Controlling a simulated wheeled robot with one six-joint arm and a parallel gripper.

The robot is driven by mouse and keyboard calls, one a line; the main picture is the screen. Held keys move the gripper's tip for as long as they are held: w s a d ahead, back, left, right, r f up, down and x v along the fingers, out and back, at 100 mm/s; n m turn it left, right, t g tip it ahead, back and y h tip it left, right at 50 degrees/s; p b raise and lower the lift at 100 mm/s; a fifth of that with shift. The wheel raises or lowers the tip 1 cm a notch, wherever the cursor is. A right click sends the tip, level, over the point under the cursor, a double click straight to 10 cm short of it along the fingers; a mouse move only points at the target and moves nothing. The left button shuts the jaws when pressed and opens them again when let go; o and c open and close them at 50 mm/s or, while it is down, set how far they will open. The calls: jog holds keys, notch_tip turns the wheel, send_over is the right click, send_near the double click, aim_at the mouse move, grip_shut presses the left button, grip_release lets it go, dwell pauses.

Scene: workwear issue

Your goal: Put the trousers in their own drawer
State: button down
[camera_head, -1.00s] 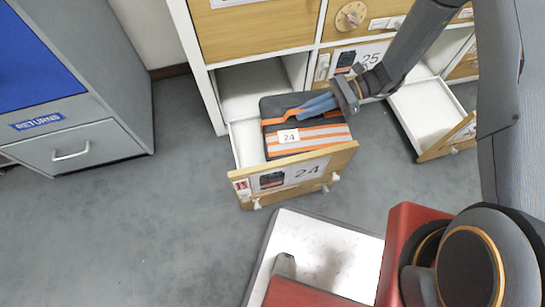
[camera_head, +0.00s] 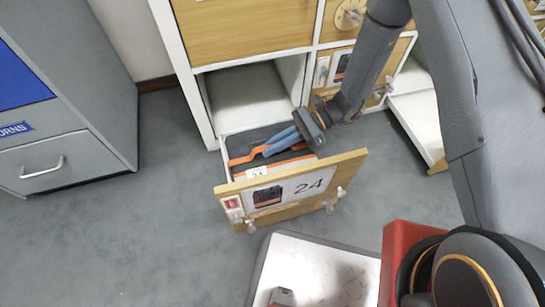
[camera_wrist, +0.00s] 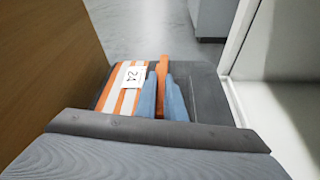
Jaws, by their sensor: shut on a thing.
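The folded dark trousers (camera_head: 240,172) have orange and pale bands and a tag reading 24. They sit down inside the open drawer marked 24 (camera_head: 291,190), below its front's top edge. My gripper (camera_head: 282,143) reaches in from the right, its blue fingers shut on the trousers' orange strip. In the wrist view the trousers (camera_wrist: 205,92) lie ahead, with the blue fingers (camera_wrist: 162,98) on either side of the orange strip. Whether the trousers rest on the drawer's floor is hidden.
A second drawer (camera_head: 420,125) stands open to the right, pale inside. A closed wooden drawer front (camera_head: 243,30) is above drawer 24. A grey returns cabinet (camera_head: 75,110) stands at the left. Grey floor (camera_head: 165,240) lies free between them.

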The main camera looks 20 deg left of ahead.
jog(key=shift+f+b, duration=1.25)
jog(key=shift+f, duration=1.2)
jog(key=shift+f, duration=0.15)
jog(key=c, duration=1.8)
grip_release()
jog(key=shift+c, duration=0.2)
